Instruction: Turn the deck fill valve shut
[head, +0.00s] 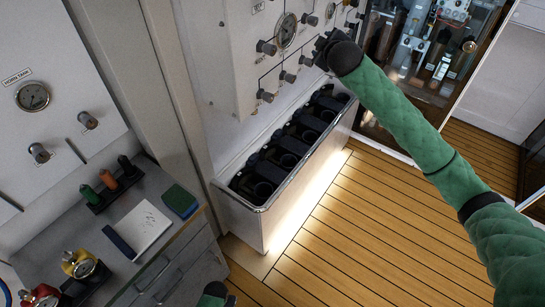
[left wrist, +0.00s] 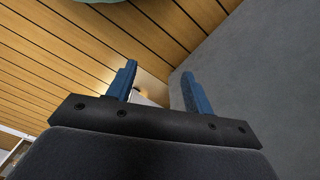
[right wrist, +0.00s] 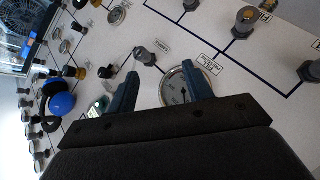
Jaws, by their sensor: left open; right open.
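The white fill panel (head: 222,62) stands at the upper middle of the head view, with grey valve knobs, a round gauge (head: 286,31) and dark pipe lines. I cannot tell which knob is the deck fill valve. My right gripper (head: 322,45) is at the panel's right part, hiding some of it. In the right wrist view my right gripper (right wrist: 160,80) is open and empty. A round gauge (right wrist: 174,88) shows between its fingers, and a grey knob (right wrist: 145,56) shows just beyond the fingertips. My left gripper (left wrist: 158,72) is open and empty, over the wood floor.
A long trough (head: 237,213) with dark round holders stands below the panel. A grey counter (head: 150,190) at left holds a notebook (head: 143,227) and colored bottles. Another gauge panel (head: 60,90) is at far left. The wood floor (head: 345,225) is clear.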

